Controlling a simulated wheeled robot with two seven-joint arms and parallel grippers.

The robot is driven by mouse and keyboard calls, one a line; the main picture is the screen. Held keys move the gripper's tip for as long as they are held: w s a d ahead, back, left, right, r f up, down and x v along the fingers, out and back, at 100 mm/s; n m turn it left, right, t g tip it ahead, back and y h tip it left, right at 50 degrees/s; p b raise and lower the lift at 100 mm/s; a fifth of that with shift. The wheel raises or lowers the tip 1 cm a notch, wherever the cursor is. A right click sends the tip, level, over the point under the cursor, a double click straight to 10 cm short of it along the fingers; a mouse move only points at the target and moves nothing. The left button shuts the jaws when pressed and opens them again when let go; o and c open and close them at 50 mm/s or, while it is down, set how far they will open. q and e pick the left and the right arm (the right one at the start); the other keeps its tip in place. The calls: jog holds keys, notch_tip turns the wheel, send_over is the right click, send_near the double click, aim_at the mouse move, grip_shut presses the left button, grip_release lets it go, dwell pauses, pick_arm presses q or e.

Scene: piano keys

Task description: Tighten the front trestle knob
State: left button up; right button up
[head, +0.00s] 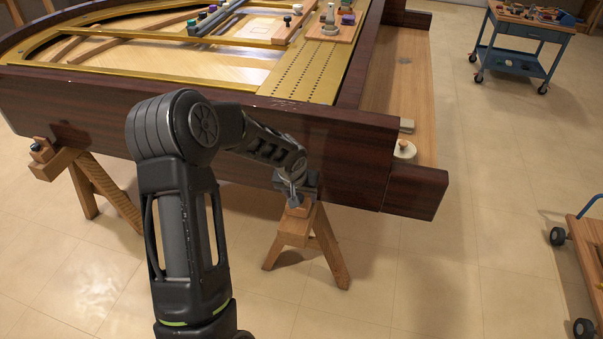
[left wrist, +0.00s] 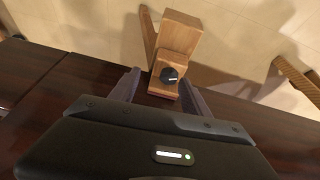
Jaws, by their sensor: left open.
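The front trestle (head: 299,228) is wooden and stands under the dark piano case (head: 90,108). In the left wrist view its top block (left wrist: 178,62) carries a round black knob (left wrist: 170,75) with a pale mark. My left gripper (head: 293,192) reaches down at the trestle top, close to the case side. In the left wrist view the left gripper (left wrist: 158,93) is open, with one finger on each side of the block and knob. I cannot tell whether the fingers touch it. In the head view the gripper mostly hides the knob. My right gripper is not in view.
Another trestle (head: 85,185) with a dark knob (head: 36,148) stands to the left under the case. Small tools and a wooden tray (head: 343,28) lie on the piano top. A blue cart (head: 520,45) stands at the back right. The tiled floor between is clear.

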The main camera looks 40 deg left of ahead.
pick_arm(q)
jog(key=shift+w+a+r+y, duration=0.15)
jog(key=shift+a+r+y, duration=0.15)
jog(key=shift+a+r, duration=0.75)
jog(key=shift+f, duration=0.25)
jog(key=x, duration=0.7)
jog(key=shift+w+f, duration=0.1)
jog(key=shift+f, duration=0.15)
grip_shut()
